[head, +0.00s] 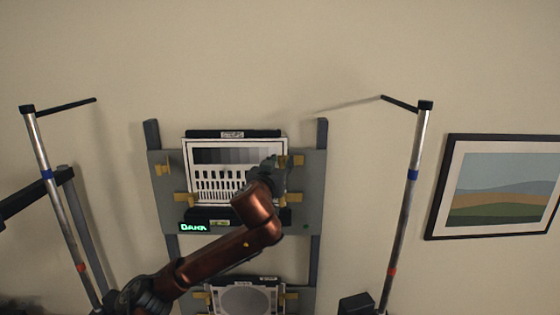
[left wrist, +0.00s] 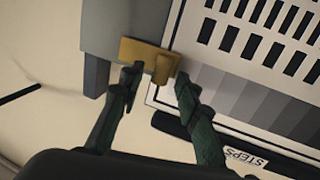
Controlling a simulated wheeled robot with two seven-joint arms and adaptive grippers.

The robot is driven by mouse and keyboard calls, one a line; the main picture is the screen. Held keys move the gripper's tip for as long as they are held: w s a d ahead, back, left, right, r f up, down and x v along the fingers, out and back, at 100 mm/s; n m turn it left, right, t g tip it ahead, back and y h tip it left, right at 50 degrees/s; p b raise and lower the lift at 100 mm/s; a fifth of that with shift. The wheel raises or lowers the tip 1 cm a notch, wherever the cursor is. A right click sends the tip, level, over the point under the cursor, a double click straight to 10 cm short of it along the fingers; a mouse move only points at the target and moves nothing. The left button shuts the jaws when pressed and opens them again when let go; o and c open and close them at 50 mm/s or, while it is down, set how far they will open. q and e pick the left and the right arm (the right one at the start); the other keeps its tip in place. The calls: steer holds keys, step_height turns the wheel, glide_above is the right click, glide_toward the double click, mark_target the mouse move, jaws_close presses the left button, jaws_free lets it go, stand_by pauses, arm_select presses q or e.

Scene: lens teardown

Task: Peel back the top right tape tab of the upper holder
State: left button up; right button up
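The upper holder (head: 236,134) is on a grey board and carries a chart with a grey step scale and rows of black bars. Its top right tape tab (head: 298,160) is mustard yellow and bridges the chart's edge and the board. In the left wrist view the tab (left wrist: 143,54) has a small end standing out. My left gripper (left wrist: 156,80) is open, with its two dark fingers on either side of that end. Contact cannot be told. In the head view the left gripper (head: 270,166) covers part of the chart's right side. My right gripper is not in view.
Other yellow tabs sit at the top left (head: 165,164) and lower left (head: 185,197) of the chart. A lower holder (head: 243,281) with a grey disc is below. A green lit sign (head: 194,227) reads DARK. Silver poles stand left (head: 62,205) and right (head: 407,200).

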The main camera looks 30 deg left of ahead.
arm_select(q)
steer(key=shift+c, duration=0.3)
jaws_close()
stand_by(0.4)
